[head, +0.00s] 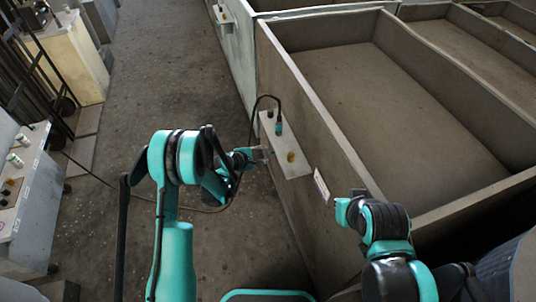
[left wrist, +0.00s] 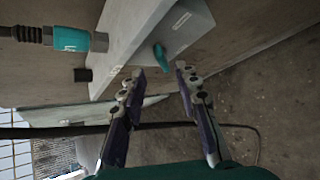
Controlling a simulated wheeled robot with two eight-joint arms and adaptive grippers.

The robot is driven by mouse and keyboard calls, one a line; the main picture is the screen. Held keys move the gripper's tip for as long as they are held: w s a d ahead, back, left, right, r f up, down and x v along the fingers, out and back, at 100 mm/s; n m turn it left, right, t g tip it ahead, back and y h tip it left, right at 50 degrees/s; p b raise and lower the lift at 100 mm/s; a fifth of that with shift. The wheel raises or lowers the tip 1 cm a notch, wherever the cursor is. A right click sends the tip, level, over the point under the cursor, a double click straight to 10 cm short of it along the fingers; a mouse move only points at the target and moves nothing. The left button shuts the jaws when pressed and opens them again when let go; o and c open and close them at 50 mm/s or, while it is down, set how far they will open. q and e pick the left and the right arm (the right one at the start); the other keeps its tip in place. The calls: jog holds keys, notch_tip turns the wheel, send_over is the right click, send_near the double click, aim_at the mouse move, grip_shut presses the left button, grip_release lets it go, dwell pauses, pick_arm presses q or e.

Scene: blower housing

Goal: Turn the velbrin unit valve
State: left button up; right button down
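A pale box-shaped unit (head: 282,143) is fixed to the outer wall of the large bin. In the left wrist view, its end face (left wrist: 192,30) carries a teal valve handle (left wrist: 160,57) and a small label too small to read. My left gripper (head: 262,155) is beside the unit in the head view. In the left wrist view its two fingers (left wrist: 161,80) are apart and empty, with the handle just beyond the gap between the tips. I see no contact with the handle.
The bin wall (head: 310,110) bounds the right side. Cabinets (head: 35,200) stand left.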

aim_at(270, 153)
pick_arm(q)
jog(key=shift+w+f+n, duration=0.15)
jog(key=shift+f+n, duration=0.4)
jog(key=shift+n, duration=0.25)
jog(key=b+x, duration=0.2)
jog(key=x, duration=0.4)
jog(key=shift+w, duration=0.1)
jog(key=shift+w+d+f+b, duration=0.25)
jog(key=shift+w+d+b, duration=0.1)
jog(key=shift+w, duration=0.05)
grip_shut()
